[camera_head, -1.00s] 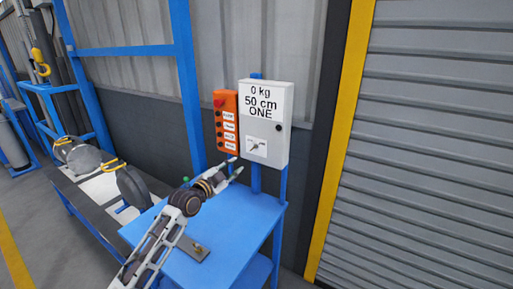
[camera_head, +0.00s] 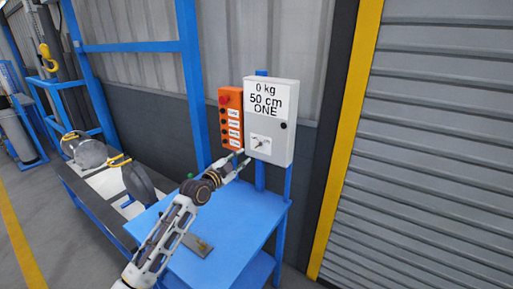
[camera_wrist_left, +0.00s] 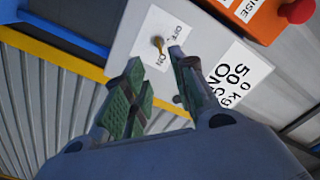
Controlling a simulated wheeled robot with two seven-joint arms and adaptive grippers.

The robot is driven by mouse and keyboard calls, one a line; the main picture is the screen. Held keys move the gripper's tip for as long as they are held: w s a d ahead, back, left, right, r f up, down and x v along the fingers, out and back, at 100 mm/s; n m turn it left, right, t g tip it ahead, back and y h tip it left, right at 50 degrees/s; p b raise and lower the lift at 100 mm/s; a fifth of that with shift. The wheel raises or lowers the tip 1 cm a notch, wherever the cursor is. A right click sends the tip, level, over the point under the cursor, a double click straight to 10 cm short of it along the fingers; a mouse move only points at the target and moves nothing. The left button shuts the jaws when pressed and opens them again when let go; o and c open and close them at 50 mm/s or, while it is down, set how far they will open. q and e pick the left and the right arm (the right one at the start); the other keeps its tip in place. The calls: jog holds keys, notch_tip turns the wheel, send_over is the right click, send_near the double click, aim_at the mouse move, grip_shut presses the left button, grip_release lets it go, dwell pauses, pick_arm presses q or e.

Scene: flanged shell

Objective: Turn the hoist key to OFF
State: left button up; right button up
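The hoist key (camera_head: 260,145) sits on a white label plate low on the front of the grey control box (camera_head: 283,145). In the left wrist view the key (camera_wrist_left: 158,44) is small and brass-coloured, between the printed words OFF and ON, its lower end near ON. My left gripper (camera_head: 243,158) is just below and left of the key in the head view. In the left wrist view its two green-padded fingers (camera_wrist_left: 162,88) are apart with nothing between them, and the key shows beyond them, untouched. My right gripper is in neither view.
An orange button panel (camera_head: 230,120) with a red button (camera_head: 225,99) is left of the box. The display reads 0 kg, 50 cm, ONE. A blue table (camera_head: 245,222) stands below, with a small metal plate (camera_head: 197,244). A grey shutter is at the right.

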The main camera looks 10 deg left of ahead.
pick_arm(q)
jog(key=p+x, duration=0.1)
jog(key=x, duration=1.1)
jog(key=shift+p, duration=0.35)
jog(key=shift+s, duration=0.1)
jog(key=shift+c, duration=0.3)
grip_shut()
